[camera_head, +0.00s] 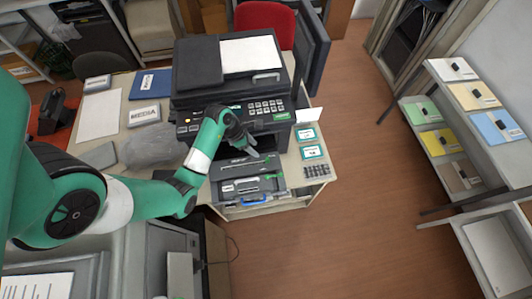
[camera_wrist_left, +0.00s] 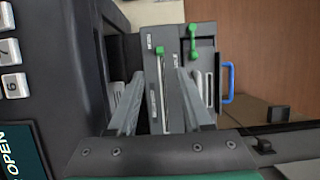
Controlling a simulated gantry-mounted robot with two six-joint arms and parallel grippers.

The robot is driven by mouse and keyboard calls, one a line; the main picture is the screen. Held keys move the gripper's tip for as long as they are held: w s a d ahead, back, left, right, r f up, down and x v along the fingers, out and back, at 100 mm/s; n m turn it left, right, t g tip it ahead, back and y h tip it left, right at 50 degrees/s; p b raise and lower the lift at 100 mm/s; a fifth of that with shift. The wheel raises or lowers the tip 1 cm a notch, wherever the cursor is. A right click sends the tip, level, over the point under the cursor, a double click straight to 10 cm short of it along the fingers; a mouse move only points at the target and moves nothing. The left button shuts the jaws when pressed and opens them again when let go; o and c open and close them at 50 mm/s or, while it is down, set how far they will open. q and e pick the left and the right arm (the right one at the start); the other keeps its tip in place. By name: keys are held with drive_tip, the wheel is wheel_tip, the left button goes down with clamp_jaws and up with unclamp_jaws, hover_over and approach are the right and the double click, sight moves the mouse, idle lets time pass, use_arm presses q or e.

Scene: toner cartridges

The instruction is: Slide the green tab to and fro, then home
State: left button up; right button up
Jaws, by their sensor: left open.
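A dark grey drum and cartridge unit (camera_head: 232,188) sits in the printer's pulled-out front, with a blue handle (camera_head: 255,201) at its near edge. In the left wrist view one green tab (camera_wrist_left: 159,50) stands at the end of a long pale slot. A second green tab (camera_wrist_left: 193,42), taller, stands to its right. The blue handle (camera_wrist_left: 229,84) is at the unit's right side. My left gripper (camera_wrist_left: 160,76) is open, its two grey fingers apart on either side of the slot, below the first tab in the picture. No contact with either tab shows. In the head view the left gripper (camera_head: 250,152) is over the unit.
The big dark printer (camera_head: 228,100) stands close behind my left gripper. Teal-edged cards (camera_head: 310,143) and a dark slotted block (camera_head: 316,171) lie right of the unit. A shelf (camera_head: 440,130) with coloured trays is at the right. The floor between is clear.

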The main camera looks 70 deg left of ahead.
sight(267, 158)
use_arm(q)
drive_tip(key=b+x, duration=0.3)
drive_tip(key=x, duration=0.8)
drive_tip(key=shift+w+f+b, duration=0.2)
drive_tip(key=shift+b, duration=0.15)
drive_tip(key=shift+c, duration=0.3)
clamp_jaws()
idle(0.5)
